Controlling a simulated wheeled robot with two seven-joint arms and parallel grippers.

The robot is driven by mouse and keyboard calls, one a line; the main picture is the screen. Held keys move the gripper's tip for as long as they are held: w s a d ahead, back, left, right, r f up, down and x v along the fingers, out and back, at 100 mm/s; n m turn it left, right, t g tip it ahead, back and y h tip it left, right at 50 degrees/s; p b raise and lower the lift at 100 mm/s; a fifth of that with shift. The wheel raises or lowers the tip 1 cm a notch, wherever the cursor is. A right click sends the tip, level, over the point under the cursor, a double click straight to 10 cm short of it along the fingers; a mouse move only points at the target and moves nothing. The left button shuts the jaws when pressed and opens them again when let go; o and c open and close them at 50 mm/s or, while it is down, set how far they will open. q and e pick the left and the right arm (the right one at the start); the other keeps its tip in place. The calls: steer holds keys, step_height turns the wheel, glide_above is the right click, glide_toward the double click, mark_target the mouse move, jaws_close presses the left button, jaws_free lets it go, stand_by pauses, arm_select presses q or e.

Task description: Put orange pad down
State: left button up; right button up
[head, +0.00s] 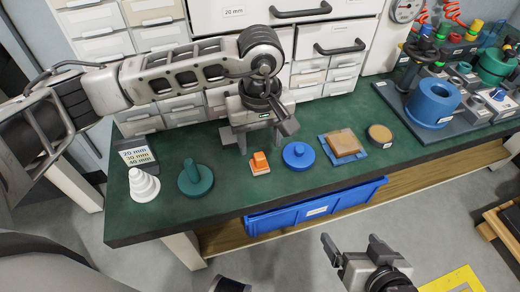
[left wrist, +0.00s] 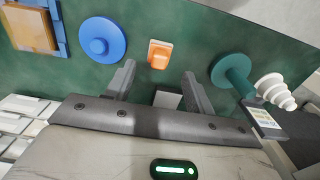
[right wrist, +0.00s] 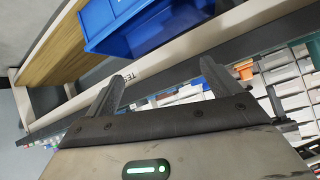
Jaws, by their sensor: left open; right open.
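The orange pad (head: 260,163) sits on the green bench top, between a dark green knobbed disc and a blue knobbed disc. It also shows in the left wrist view (left wrist: 159,54), ahead of the fingers and apart from them. My left gripper (head: 258,139) is above the bench just behind the pad; in the left wrist view its fingers (left wrist: 158,82) are open with nothing between them. My right gripper (head: 350,246) is in front of the bench over the floor. Its fingers are open and empty in the right wrist view (right wrist: 160,90).
On the green bench top (head: 225,215) stand a white stepped cone (head: 143,184), the green disc (head: 195,180), the blue disc (head: 298,155), a tan block on a blue tray (head: 361,150) and a round brown pad (head: 380,134). Drawers stand behind. A blue bin (head: 300,216) is below.

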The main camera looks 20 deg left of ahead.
mark_target(260, 157)
arm_select(q)
step_height(260, 157, up, 6)
steer(key=shift+f, duration=0.1)
arm_select(e)
steer(key=shift+s+d+r+t, duration=0.1)
steer(key=shift+d+r+t, duration=0.2)
steer(key=shift+r, duration=0.4)
steer(key=shift+a, duration=0.1)
